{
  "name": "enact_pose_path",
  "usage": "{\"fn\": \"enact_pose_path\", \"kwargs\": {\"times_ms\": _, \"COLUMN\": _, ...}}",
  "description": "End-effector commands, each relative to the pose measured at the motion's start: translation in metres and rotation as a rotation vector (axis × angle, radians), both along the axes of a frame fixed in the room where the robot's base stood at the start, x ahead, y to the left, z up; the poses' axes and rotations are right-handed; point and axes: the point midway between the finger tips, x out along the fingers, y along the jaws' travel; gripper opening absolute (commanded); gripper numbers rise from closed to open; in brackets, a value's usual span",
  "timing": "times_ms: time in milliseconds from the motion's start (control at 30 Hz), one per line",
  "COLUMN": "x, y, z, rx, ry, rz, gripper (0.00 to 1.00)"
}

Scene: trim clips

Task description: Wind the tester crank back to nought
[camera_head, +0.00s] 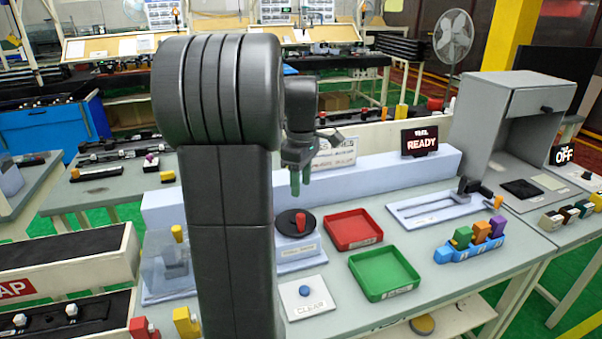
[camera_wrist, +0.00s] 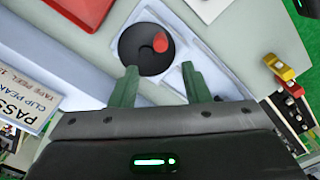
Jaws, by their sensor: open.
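The crank is a black disc (camera_head: 286,222) with an upright red knob (camera_head: 300,221), set on a pale labelled block (camera_head: 297,247) on the bench. In the wrist view the disc (camera_wrist: 132,57) and red knob (camera_wrist: 160,41) lie just beyond the fingertips, the knob toward the disc's right side. My gripper (camera_head: 297,188) hangs above the crank, fingers pointing down. In the wrist view my gripper (camera_wrist: 160,82) has its two green fingers wide apart with nothing between them. It does not touch the knob. No nought mark can be made out.
A red tray (camera_head: 352,229) and a green tray (camera_head: 384,272) lie to the crank's right. A CLEAR button plate (camera_head: 303,297) is in front. A READY display (camera_head: 419,142) stands on the rear ledge, near a white sign (camera_head: 334,153). A clear-sided fixture (camera_head: 165,265) stands left.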

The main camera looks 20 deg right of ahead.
Motion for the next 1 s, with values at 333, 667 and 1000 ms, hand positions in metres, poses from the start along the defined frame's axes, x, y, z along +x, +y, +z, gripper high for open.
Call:
{"fn": "enact_pose_path", "kwargs": {"times_ms": 333, "x": 0.000, "y": 0.000, "z": 0.026, "rx": 0.000, "ry": 0.000, "rz": 0.000, "gripper": 0.43}}
{"fn": "enact_pose_path", "kwargs": {"times_ms": 667, "x": 0.000, "y": 0.000, "z": 0.023, "rx": 0.000, "ry": 0.001, "rz": 0.000, "gripper": 0.43}}
{"fn": "enact_pose_path", "kwargs": {"times_ms": 1000, "x": -0.001, "y": 0.000, "z": -0.027, "rx": 0.002, "ry": 0.005, "rz": 0.000, "gripper": 0.43}}
